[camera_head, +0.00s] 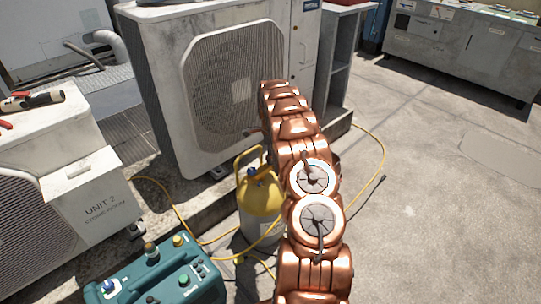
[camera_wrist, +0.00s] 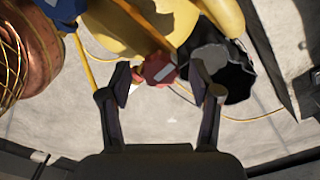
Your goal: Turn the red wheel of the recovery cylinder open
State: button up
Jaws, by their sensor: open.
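The recovery cylinder (camera_head: 259,207) stands on the ground in the head view, with a yellow top, a pale lower body and a yellow handle. A blue knob shows at its top; my arm covers its right side. In the wrist view the yellow cylinder top (camera_wrist: 125,28) fills the upper middle. The red wheel (camera_wrist: 159,69) with a white mark is just beyond my gripper (camera_wrist: 162,82), roughly centred between the fingertips. My gripper is open, with a gap on both sides of the wheel. The head view does not show the gripper or the red wheel.
A condenser (camera_head: 160,80) stands behind the cylinder. A teal machine (camera_head: 160,275) is at the front left, near a second condenser unit (camera_head: 85,205). A yellow hose (camera_head: 383,150) loops over the ground. A black, ragged-edged object (camera_wrist: 240,78) is right of the wheel. Ground at right is clear.

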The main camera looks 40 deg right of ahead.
jog(key=c, duration=1.1)
jog(key=shift+c, duration=0.2)
